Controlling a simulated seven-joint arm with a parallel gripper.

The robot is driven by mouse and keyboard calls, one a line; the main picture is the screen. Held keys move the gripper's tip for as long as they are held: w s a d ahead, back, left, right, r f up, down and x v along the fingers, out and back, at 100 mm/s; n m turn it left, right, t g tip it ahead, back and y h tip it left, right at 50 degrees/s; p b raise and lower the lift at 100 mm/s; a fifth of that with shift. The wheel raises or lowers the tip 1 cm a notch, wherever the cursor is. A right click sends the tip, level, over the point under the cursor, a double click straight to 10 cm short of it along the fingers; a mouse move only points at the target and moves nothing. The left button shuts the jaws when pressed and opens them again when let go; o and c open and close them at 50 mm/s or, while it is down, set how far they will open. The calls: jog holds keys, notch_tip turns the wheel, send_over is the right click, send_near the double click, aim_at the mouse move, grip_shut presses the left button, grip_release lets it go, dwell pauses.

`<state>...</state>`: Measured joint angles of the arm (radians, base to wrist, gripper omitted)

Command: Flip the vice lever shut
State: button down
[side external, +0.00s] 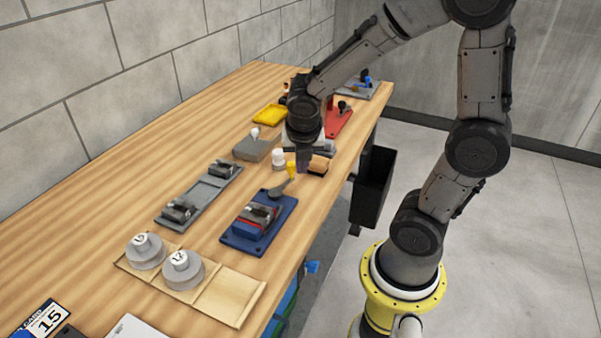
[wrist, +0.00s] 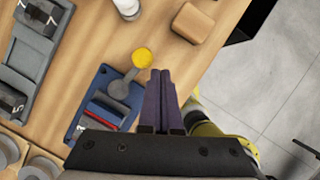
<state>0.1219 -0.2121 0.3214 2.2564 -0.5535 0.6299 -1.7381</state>
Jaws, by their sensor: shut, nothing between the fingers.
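The vice (side external: 240,236) has a blue base with red and grey parts on top and sits near the table's front edge. It also shows in the wrist view (wrist: 78,126). Its dark grey lever (side external: 279,190) points away from the vice body and ends in a yellow knob (side external: 291,168). In the wrist view the lever (wrist: 120,90) and knob (wrist: 142,57) lie just left of my fingers. My gripper (wrist: 160,73) is shut and empty, its dark fingers together. In the side view my gripper (side external: 302,170) is just right of the knob; contact cannot be told. No copper tube can be made out.
A grey fixture (side external: 199,196) lies left of the vice, and a wooden tray (side external: 240,297) with round weights lies in front. A white bottle (side external: 278,158) and a tan block (side external: 318,165) stand near my gripper. A black bin (side external: 373,185) hangs beyond the table edge.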

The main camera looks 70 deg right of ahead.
jog(key=s, duration=0.1)
jog(key=s+a, duration=0.1)
jog(key=s+r, duration=0.1)
jog(key=shift+s+a, duration=0.25)
jog(key=shift+a, duration=0.15)
jog(key=s+d+v, duration=0.1)
jog(key=v, duration=0.7)
jog(key=shift+s+r, duration=0.3)
jog(key=shift+r, duration=0.15)
jog(key=shift+d, duration=0.1)
jog(key=s+a+m+t+y, duration=0.1)
jog(key=s+a+m+y, duration=0.1)
jog(key=m, duration=0.9)
jog(key=s+a+m+t+y, duration=0.2)
jog(key=a+m, duration=0.3)
jog(key=m, duration=0.7)
jog(key=shift+r+t, duration=0.3)
jog(key=shift+r, duration=0.15)
